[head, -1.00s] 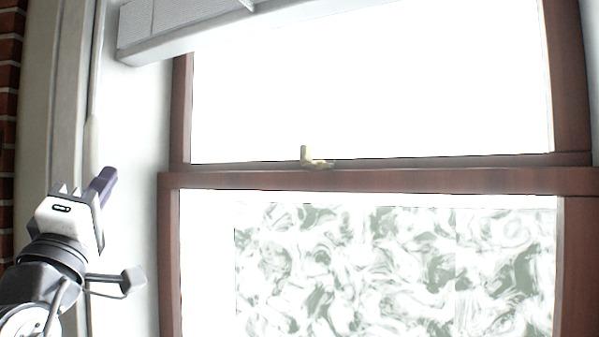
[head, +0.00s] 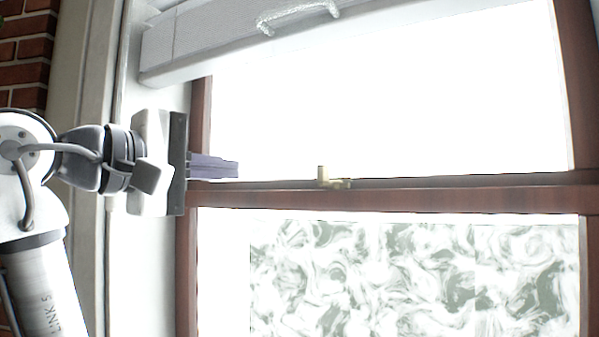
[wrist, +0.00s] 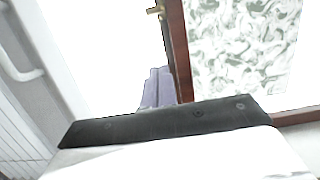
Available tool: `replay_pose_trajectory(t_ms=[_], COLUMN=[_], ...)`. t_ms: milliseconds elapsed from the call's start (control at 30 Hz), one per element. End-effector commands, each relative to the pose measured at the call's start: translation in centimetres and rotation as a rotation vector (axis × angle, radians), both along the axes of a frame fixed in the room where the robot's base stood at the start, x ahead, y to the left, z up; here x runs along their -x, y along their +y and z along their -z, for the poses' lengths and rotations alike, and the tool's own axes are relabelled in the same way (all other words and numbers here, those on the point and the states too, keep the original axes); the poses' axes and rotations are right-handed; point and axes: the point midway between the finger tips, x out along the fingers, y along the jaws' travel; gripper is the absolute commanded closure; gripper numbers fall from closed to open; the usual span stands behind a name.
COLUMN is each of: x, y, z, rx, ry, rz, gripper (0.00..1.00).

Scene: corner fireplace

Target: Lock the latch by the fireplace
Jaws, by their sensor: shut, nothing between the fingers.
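The latch (head: 331,179) is a small brass piece on the window's middle rail, with a short upright lever at its left end. It also shows at the top of the wrist view (wrist: 155,11), just beyond my fingers. My gripper (head: 237,168) is shut and empty, its purple fingers pointing right toward the latch. In the head view the fingertips are left of the latch, a little above the rail, with a clear gap between. In the wrist view the fingers (wrist: 158,86) lie alongside the rail.
The brown middle rail (head: 450,197) runs across the window, with patterned glass (head: 420,275) below it. The left window frame (head: 187,270) is close to my gripper. Brick (head: 25,50) stands at far left.

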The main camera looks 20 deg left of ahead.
Motion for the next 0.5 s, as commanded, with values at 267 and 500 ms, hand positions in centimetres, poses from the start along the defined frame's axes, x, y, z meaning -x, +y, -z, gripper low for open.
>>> replay_pose_trajectory(t_ms=[267,500], x=[-1.3,-5.7], y=[-0.5,-2.1], z=[-0.2,-0.3], rx=[-0.001,-0.001], ry=[0.0,0.0], rz=[0.001,0.001], gripper=[1.0,1.0])
